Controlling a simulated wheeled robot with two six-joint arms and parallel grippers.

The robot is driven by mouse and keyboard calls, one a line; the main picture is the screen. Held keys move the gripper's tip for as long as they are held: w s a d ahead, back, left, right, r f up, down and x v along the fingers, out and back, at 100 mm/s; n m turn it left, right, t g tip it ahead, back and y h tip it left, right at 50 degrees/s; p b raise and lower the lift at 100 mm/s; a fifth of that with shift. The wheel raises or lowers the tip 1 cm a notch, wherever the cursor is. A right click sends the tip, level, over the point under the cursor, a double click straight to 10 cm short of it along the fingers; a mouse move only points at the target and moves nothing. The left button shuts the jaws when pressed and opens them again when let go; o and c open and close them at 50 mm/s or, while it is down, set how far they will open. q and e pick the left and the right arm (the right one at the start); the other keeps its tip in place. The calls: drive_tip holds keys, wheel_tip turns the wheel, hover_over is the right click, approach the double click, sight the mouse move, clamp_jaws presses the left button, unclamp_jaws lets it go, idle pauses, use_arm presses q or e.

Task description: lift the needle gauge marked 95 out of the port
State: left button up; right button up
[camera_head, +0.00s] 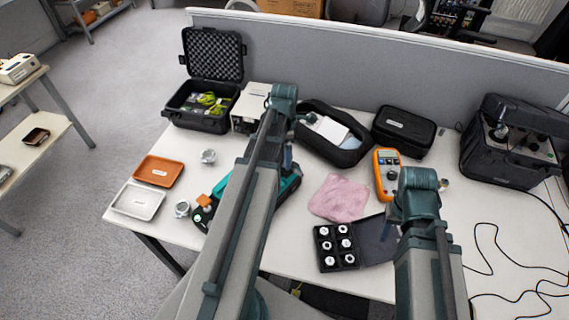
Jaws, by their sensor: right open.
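No mark 95 is legible, so I cannot tell which item is the needle gauge. Small round metal pieces stand on the table at the left: one farther back (208,156) and one nearer (182,209). I cannot make out a port.
A black box with several white round pieces (336,247), a pink cloth (339,198) and an orange multimeter (386,172) lie near the right arm. Orange (158,171) and white (138,201) trays lie left. A cable (490,268) runs over the right tabletop. A grey partition (340,60) closes the back.

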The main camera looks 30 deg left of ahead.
use_arm(q)
drive_tip(key=shift+f+b, duration=0.35)
drive_tip(key=shift+f, duration=0.45)
use_arm(e)
drive_tip(key=shift+f, duration=0.75)
use_arm(q)
drive_tip(key=shift+r, duration=0.1)
clamp_jaws()
drive_tip(key=shift+r, duration=0.15)
use_arm(e)
drive_tip(key=shift+r, duration=0.15)
use_arm(q)
wheel_tip(320, 180, up, 10)
drive_tip(key=p, duration=1)
use_arm(e)
wheel_tip(320, 180, up, 10)
use_arm(q)
drive_tip(key=shift+r+p, duration=1.9)
drive_tip(key=shift+p, duration=0.25)
use_arm(e)
drive_tip(key=shift+r, duration=1.9)
